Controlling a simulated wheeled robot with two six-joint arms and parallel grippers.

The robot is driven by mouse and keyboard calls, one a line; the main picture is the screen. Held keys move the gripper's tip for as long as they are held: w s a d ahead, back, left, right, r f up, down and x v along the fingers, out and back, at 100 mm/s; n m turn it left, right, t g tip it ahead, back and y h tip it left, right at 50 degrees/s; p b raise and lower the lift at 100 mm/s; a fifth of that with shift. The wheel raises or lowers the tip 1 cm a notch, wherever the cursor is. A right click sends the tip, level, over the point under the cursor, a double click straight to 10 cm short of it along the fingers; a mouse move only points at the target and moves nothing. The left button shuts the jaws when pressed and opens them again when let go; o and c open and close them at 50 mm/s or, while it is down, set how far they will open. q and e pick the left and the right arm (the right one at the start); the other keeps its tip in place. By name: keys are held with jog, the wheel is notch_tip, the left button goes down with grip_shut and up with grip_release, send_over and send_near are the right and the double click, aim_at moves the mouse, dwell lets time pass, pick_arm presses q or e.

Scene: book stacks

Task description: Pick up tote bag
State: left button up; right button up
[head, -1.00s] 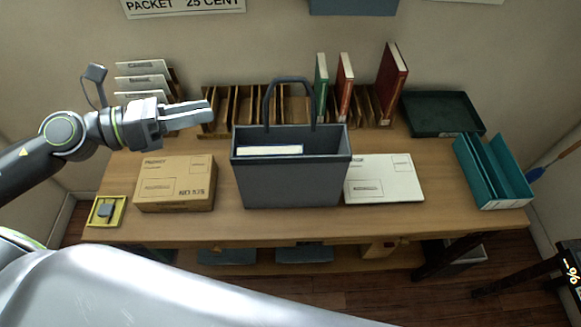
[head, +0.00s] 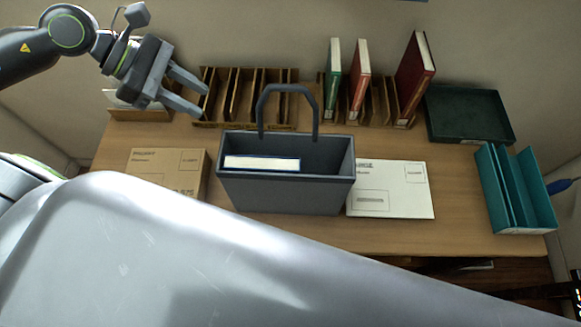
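The dark grey tote bag (head: 281,193) stands upright near the front middle of the wooden table. Its loop handle (head: 287,90) stands up above the opening. A book with a white and blue edge (head: 262,163) sits inside it. My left gripper (head: 205,98) is up and to the left of the bag, apart from the handle. Its two fingers are spread and nothing is between them. My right gripper is not in view. A large pale part of my own body covers the lower left of the view.
A cardboard parcel (head: 160,167) is left of the bag and a white envelope (head: 393,193) is close on its right. A green tray (head: 468,118) and teal holder (head: 515,190) are at the right.

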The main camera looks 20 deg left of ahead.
pick_arm(q)
jog(key=x, duration=0.2)
send_near(264, 134)
jog(key=shift+f, duration=0.75)
jog(key=shift+d+x, duration=0.2)
jog(key=shift+x, duration=1.85)
jog(key=shift+w+d+f+p, duration=0.2)
jog(key=shift+d+f+p, duration=0.05)
jog(key=shift+d+p, duration=0.2)
jog(key=shift+w+d+f+p, duration=0.2)
jog(key=shift+d+f+p, duration=0.1)
jog(key=shift+d, duration=0.15)
jog(key=shift+p+x, duration=0.35)
jog(key=shift+x, duration=1.05)
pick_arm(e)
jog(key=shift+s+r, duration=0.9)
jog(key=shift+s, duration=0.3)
pick_arm(q)
jog(key=shift+a, duration=0.1)
jog(key=shift+c, duration=0.5)
grip_shut()
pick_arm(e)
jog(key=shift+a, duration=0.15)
